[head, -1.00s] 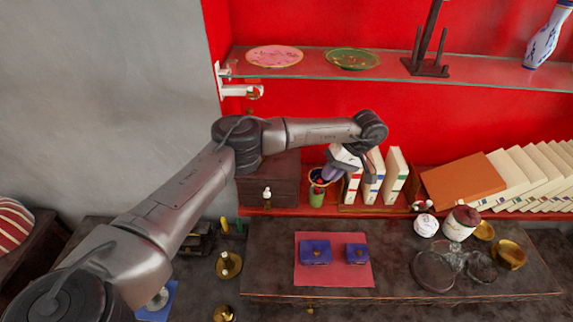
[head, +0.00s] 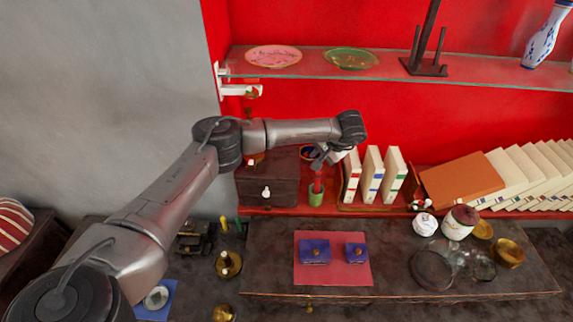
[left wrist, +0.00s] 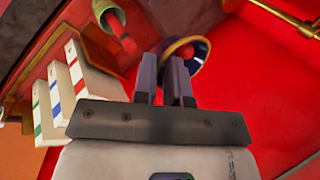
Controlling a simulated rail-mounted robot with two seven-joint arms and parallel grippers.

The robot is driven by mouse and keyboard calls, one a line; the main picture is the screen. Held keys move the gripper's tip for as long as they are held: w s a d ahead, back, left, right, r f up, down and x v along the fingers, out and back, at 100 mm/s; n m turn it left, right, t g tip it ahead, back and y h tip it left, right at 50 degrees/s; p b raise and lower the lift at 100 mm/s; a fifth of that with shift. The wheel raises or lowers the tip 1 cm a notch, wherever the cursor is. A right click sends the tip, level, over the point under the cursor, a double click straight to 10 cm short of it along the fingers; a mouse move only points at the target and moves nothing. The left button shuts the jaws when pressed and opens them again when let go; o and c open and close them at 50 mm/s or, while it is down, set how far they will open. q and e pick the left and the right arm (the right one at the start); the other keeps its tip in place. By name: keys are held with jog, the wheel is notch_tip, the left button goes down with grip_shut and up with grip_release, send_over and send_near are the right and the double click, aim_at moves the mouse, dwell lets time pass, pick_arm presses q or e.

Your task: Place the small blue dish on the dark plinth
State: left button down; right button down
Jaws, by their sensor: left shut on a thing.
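In the left wrist view the dish (left wrist: 200,47) shows just beyond the fingertips (left wrist: 163,65), partly hidden by one finger. A dark box-like block (head: 268,187), which looks like the plinth, stands on the red shelf to the left of and below the dish. Its top is partly hidden behind my arm. My right gripper is not seen.
A green cup (head: 316,194) with a red thing in it stands just right of the block. Upright white books (head: 373,175) stand right of the cup. A small white-topped piece (head: 266,193) is before the block. A glass shelf (head: 390,77) with plates is above.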

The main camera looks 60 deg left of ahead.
pick_arm(q)
send_over(286, 168)
jog(key=d, duration=0.2)
jog(key=f, duration=0.6)
jog(key=shift+w+a+f+p, duration=0.1)
jog(key=shift+w+f+p, duration=0.15)
jog(key=shift+w+p, duration=0.15)
jog(key=shift+f, duration=2.05)
jog(key=shift+f, duration=0.15)
jog(key=c, duration=1.4)
grip_release()
jog(key=shift+c, duration=0.2)
